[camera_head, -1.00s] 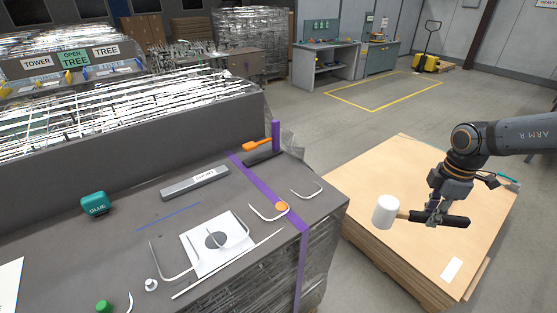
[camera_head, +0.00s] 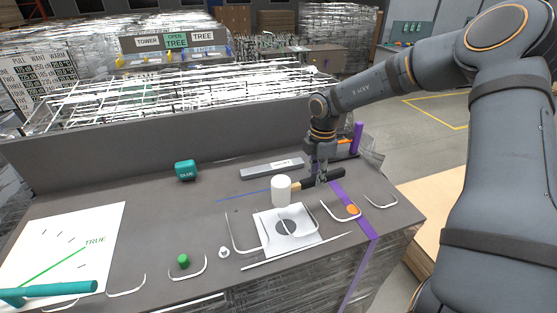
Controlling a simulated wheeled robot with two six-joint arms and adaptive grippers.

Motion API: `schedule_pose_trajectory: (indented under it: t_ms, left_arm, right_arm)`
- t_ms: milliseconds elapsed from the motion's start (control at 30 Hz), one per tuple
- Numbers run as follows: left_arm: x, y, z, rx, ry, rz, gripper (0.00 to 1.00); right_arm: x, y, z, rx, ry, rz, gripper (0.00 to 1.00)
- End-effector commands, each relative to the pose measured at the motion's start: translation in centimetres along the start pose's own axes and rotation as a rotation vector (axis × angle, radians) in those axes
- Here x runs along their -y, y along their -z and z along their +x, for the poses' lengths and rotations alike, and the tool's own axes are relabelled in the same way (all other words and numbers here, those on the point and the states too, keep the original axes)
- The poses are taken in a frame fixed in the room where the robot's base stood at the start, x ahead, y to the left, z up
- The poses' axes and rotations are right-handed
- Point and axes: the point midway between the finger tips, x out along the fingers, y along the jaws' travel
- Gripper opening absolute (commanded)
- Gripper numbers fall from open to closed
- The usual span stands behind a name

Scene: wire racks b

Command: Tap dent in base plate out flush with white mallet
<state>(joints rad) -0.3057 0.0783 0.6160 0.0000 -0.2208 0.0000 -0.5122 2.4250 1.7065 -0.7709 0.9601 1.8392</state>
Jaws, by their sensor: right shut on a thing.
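The white mallet (camera_head: 281,191) has a white cylindrical head, a wooden neck and a black handle. My right gripper (camera_head: 321,182) is shut on its black handle. The mallet head is over the far edge of the white square base plate (camera_head: 307,239), which has a dark round patch (camera_head: 287,227) in its middle. I cannot tell whether the head touches the plate. A bent white rod crosses the plate. The dent itself is too small to make out. My left gripper is not in view.
A teal block (camera_head: 186,170) and a grey bar (camera_head: 262,169) lie towards the back. A white sheet marked TRUE (camera_head: 75,232) lies at left. A green cap (camera_head: 183,260), a white knob (camera_head: 224,252) and several curved rods lie near the front. A purple strap (camera_head: 362,223) crosses the bench.

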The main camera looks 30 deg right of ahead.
Motion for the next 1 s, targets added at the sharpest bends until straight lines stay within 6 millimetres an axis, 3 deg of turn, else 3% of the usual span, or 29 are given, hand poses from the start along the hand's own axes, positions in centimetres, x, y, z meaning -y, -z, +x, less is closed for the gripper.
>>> schedule_pose_trajectory:
  t_ms: [33, 100, 267, 667, 1000]
  left_arm:
    - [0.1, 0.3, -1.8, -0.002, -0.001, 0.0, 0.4]
    - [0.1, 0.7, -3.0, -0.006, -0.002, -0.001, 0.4]
    - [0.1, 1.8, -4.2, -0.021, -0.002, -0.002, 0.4]
    - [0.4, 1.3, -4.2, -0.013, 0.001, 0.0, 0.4]
    - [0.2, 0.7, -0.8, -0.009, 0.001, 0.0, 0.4]
  right_arm:
    - [-0.1, 0.3, -2.2, 0.001, -0.003, -0.082, 0.0]
    - [-0.1, 0.9, -3.8, -0.001, -0.002, -0.216, 0.0]
    - [0.0, 1.7, -5.5, -0.005, 0.0, -0.422, 0.0]
    - [0.0, 1.7, -5.3, -0.014, 0.001, -0.451, 0.0]
    - [0.0, 1.7, -1.9, -0.014, 0.001, -0.45, 0.0]
